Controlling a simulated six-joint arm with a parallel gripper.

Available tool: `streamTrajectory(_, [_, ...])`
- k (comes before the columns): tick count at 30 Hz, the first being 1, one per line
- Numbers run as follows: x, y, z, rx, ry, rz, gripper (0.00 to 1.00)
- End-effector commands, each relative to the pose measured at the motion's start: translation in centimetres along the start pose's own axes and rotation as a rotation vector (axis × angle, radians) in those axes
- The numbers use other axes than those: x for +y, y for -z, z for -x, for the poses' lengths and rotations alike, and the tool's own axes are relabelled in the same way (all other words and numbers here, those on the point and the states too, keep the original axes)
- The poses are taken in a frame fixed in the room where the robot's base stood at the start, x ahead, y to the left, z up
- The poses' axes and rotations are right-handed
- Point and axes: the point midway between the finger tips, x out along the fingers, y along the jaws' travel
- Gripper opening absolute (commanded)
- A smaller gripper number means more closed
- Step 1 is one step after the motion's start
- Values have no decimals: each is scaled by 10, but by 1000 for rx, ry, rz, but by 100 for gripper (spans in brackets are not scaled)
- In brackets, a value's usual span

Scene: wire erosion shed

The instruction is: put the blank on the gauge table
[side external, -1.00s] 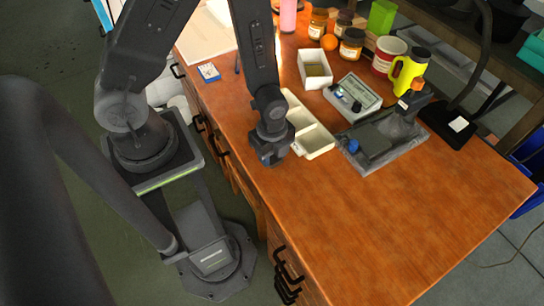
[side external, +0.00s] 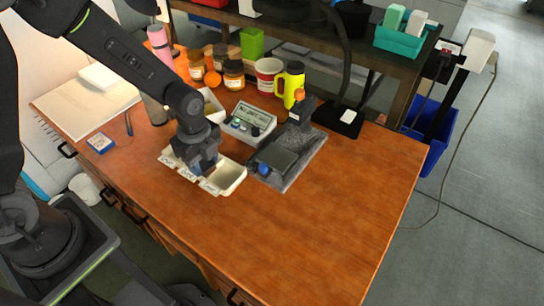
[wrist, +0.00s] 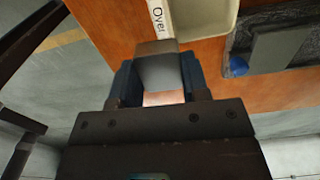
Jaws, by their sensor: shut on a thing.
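My gripper (side external: 205,168) hangs over or beside the cream sorting tray in the side view, its jaws shut. In the wrist view, my gripper's blue fingers (wrist: 160,88) are shut on the blank (wrist: 158,72), a plain grey block. The blank cannot be made out in the side view. The gauge table (side external: 277,157), a dark flat plate with a blue knob, stands on a speckled stone base right of my gripper. It also shows at the right of the wrist view (wrist: 282,48). Nothing is seen lying on it.
The cream compartment tray (side external: 232,178) has labels on its front; one reads "Over" in the wrist view. A display box (side external: 249,122), white bin (side external: 213,106), yellow bottle (side external: 289,84) and lamp base (side external: 340,118) stand behind. The wooden bench (side external: 330,215) is clear at front right.

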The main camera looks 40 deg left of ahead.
Motion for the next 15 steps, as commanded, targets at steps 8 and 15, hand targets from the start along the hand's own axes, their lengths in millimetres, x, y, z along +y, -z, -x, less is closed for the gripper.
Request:
streamTrajectory(8, [-101, -18, 24, -1, 3, -205, 9])
streamTrajectory(15, [-146, -32, 40, -1, 1, -321, 9])
